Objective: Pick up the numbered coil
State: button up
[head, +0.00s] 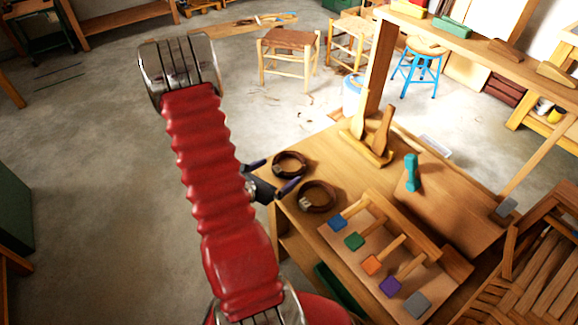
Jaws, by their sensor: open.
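Two dark brown coils lie on the wooden bench top near its left corner: a far coil (290,163) and a near coil (317,196). Each has a small paler patch on its left side, but I cannot read a number on either. My gripper (281,171) is at the bench's left edge, beside the coils. Its two dark blue-tipped fingers are spread apart, one left of the far coil and one between the two coils. Nothing shows between the fingers. Part of the gripper is hidden behind my red arm.
A wooden rack of colour-ended tools (372,265) stands right of the near coil. A wooden holder with upright handles (369,150) is behind the coils. A teal-handled tool (411,172) stands farther right. A wooden post (381,65) rises at the bench's back.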

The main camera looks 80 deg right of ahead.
aim_at(285, 167)
jog(key=shift+d+f, duration=0.1)
jog(key=shift+d, duration=0.1)
jog(key=shift+x, duration=2.6)
jog(key=shift+c, duration=0.3)
jog(key=c, duration=0.7)
jog(key=shift+r, duration=5.15)
